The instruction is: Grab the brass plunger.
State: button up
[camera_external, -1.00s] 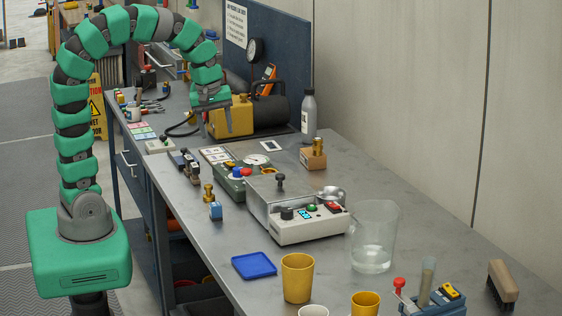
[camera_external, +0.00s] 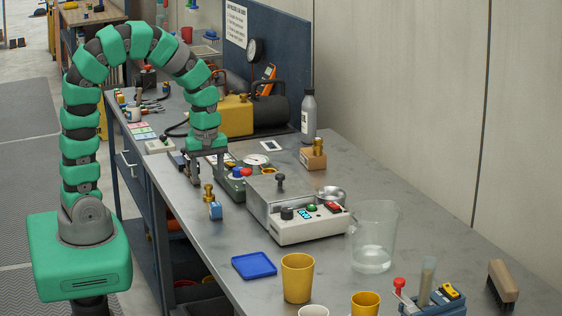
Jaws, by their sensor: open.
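A small brass plunger-like piece (camera_external: 208,193) stands upright on the bench's left side, just behind a small blue block. A second brass piece (camera_external: 319,147) stands on a wooden block (camera_external: 313,160) near the bottle; I cannot tell from looks alone which is the plunger. My gripper (camera_external: 207,172) is open and points down, slightly above and behind the first brass piece. It looks empty, and its fingers partly hide the small dark parts on the bench there.
A metal control box (camera_external: 300,218) with a black knob on top stands right of the gripper. The blue block (camera_external: 215,211), a blue tray (camera_external: 254,265), yellow cups (camera_external: 297,279) and a clear beaker (camera_external: 373,238) are nearer the front.

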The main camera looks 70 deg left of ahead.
aim_at(208, 186)
notch_tip(208, 186, down, 5)
jog(key=shift+a+r, duration=0.1)
jog(key=c, duration=1.1)
jog(key=shift+r, duration=0.15)
jog(key=shift+r, duration=0.9)
jog(key=shift+w+r, duration=0.1)
jog(key=shift+r, duration=0.85)
jog(key=s+d+r+b, duration=0.1)
jog(key=s+b, duration=0.2)
jog(key=s, duration=1.3)
jog(key=shift+d, duration=0.25)
